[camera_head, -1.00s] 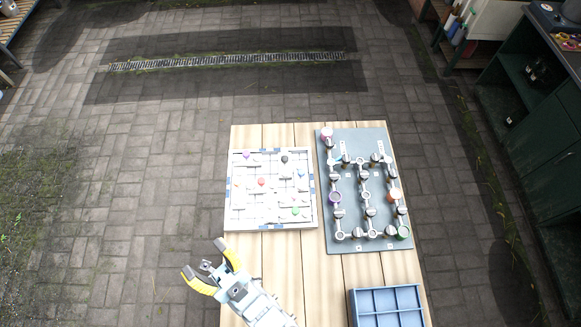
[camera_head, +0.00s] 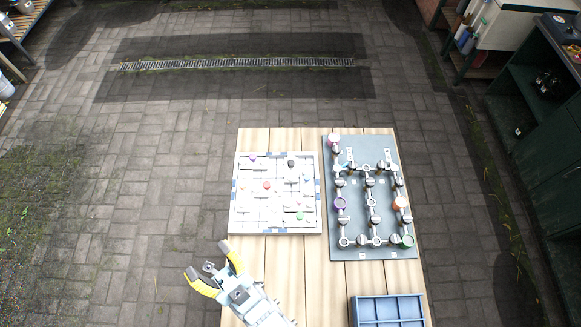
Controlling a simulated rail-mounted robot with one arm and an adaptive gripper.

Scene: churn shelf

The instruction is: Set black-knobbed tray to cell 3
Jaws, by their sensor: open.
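A white sliding-tray board (camera_head: 238,222) lies at the left of the table. Its small trays carry coloured knobs. The black-knobbed tray (camera_head: 291,164) is in the upper right part of the board; the knob is small and dark. Red, purple, green and other knobs are on trays around it. Cell numbers are too small to read, so I cannot tell which is cell 3. My gripper (camera_head: 211,262) has yellow-and-grey fingers spread open and empty. It is over the table's left front edge, below and left of the board, apart from it.
A grey panel (camera_head: 350,250) with pipes, valves and coloured rings lies right of the board. A blue divided box (camera_head: 388,297) sits at the front right. The wooden table (camera_head: 300,270) is bare between my gripper and the box. Paving surrounds the table.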

